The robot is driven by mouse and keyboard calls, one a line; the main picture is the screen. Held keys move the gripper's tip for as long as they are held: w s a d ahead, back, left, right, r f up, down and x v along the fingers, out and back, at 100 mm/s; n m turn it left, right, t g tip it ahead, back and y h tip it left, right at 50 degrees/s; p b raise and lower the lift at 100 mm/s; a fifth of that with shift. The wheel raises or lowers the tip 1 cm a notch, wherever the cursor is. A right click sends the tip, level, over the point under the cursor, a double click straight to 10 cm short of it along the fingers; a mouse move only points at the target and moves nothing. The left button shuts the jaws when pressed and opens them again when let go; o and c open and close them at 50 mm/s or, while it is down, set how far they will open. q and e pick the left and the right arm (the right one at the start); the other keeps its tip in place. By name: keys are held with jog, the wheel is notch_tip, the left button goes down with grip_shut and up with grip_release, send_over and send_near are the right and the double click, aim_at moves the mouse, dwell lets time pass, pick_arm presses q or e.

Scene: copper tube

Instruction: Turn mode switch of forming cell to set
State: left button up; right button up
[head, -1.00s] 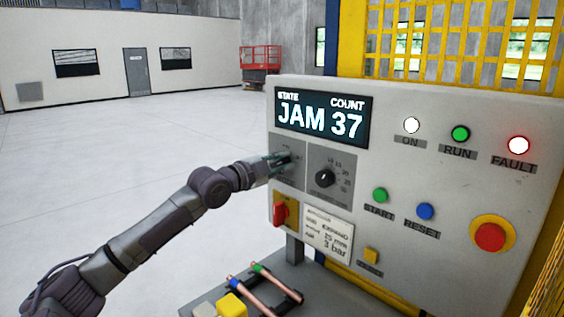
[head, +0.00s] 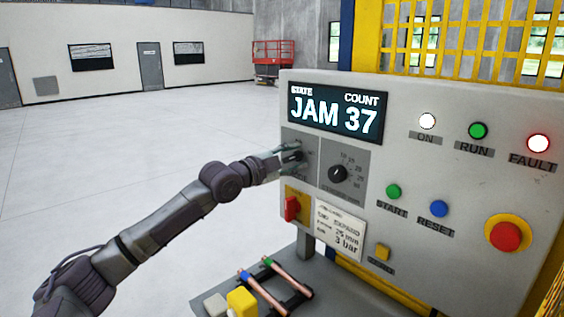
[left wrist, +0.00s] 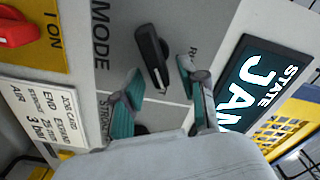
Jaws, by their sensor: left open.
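The forming cell's control panel (head: 410,200) fills the right of the head view; its display (head: 334,112) reads JAM 37. The mode switch (left wrist: 152,57) is a black lever knob with a pale line, on a grey plate marked MODE in the left wrist view. My left gripper (left wrist: 161,84) is open, its teal-padded fingertips close to the knob, one on each side of its near end. I cannot tell whether they touch it. In the head view my left gripper (head: 284,160) is at the mode plate and mostly hides the switch. My right gripper is not in view.
Right of the mode plate is another black dial (head: 338,174). Below is a red switch (head: 292,208) on yellow, beside a job card (head: 340,228). A red stop button (head: 506,236) is at the right. Tubes lie on a rack (head: 290,298) below. The floor at left is clear.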

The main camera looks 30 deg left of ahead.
pick_arm(q)
jog(key=v, duration=1.1)
jog(key=shift+s, duration=0.25)
jog(key=shift+a, duration=0.1)
